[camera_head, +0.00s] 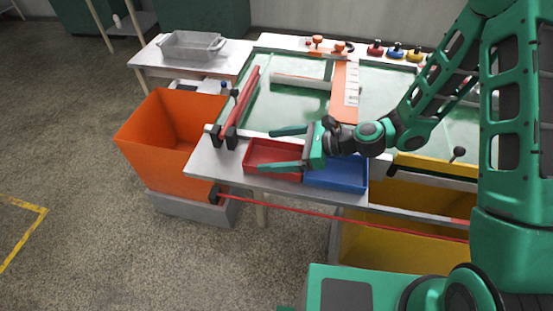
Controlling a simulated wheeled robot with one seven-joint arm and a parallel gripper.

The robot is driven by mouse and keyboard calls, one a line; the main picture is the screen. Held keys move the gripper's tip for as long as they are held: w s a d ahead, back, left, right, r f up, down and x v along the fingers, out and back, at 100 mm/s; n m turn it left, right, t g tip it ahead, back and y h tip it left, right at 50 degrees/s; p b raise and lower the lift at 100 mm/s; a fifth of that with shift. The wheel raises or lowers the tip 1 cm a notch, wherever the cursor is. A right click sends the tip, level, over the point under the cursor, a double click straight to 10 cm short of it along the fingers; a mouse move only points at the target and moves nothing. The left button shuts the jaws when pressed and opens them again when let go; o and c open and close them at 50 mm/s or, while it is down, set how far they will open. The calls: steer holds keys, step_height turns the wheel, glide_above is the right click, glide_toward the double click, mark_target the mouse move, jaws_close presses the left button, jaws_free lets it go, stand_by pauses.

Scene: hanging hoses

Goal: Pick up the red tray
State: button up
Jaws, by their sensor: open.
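The red tray (262,154) is a shallow open box on the near edge of the grey table, left of a blue tray (345,176). My gripper (279,149) is open, with its two green fingers pointing left over the red tray. One finger lies across its far side in the picture and the other across its near side. The fingers and palm hide part of the tray. I cannot tell how high the fingers are above it or whether they touch it. The part of the tray I see looks empty.
An orange bin (168,130) stands left of the table, and a yellow bin (400,240) is at the lower right. A red bar (240,103) on black supports stands left of the green panel (285,105). A red line (330,214) runs along the table front.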

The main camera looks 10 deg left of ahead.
mark_target(248, 151)
steer(key=x, duration=0.5)
steer(key=shift+a+f, duration=0.1)
steer(key=shift+a, duration=0.25)
steer(key=c, duration=0.7)
steer(key=shift+c, duration=0.2)
